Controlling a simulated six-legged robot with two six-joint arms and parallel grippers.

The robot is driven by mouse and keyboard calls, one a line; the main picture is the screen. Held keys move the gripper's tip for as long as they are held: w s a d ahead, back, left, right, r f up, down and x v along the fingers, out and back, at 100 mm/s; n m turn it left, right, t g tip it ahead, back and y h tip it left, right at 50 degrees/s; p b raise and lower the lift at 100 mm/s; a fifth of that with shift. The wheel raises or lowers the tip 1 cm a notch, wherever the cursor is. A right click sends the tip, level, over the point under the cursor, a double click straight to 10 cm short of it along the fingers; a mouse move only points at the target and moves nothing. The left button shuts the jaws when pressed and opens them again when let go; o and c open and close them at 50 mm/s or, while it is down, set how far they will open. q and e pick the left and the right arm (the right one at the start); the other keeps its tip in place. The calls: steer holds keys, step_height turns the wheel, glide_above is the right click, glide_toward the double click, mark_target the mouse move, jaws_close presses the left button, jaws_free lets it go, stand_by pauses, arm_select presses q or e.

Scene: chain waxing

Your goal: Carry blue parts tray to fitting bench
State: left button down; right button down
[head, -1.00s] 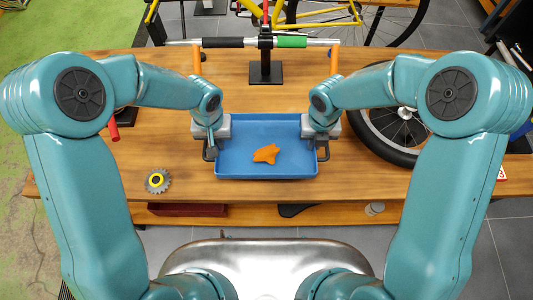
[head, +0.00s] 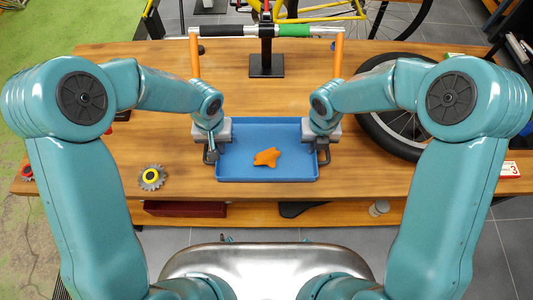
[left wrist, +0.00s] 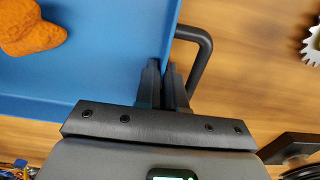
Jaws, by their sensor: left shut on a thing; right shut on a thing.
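The blue parts tray (head: 235,167) is in the middle of the head view, over the wooden bench, with an orange piece (head: 266,157) lying in it. I cannot tell whether it touches the bench top. My left gripper (head: 212,150) is shut on the tray's left side at the dark handle. My right gripper (head: 322,150) is shut on the right side at the other handle. In the left wrist view, the left gripper's fingers (left wrist: 165,88) close at the tray's edge beside the black handle (left wrist: 205,55). The orange piece also shows there (left wrist: 28,30).
The wooden bench (head: 370,185) carries a cogwheel (head: 151,177) left of the tray and a black stand (head: 266,66) behind it. A bicycle wheel (head: 405,125) lies at the right. Orange uprights (head: 194,58) stand at the back. Below are a shelf with a dark red box (head: 185,209).

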arm_select(q)
steer(key=c, duration=1.2)
jaws_free()
steer(key=shift+p, duration=0.3)
arm_select(e)
steer(key=c, duration=1.2)
jaws_free()
arm_select(q)
steer(key=shift+r, duration=0.1)
arm_select(e)
steer(key=shift+r, duration=0.15)
arm_select(q)
step_height(320, 180, up, 12)
steer(key=shift+f, duration=0.1)
arm_select(e)
step_height(320, 180, up, 12)
steer(key=shift+f, duration=0.15)
arm_select(q)
steer(key=shift+s, duration=0.1)
arm_select(e)
steer(key=shift+s, duration=0.1)
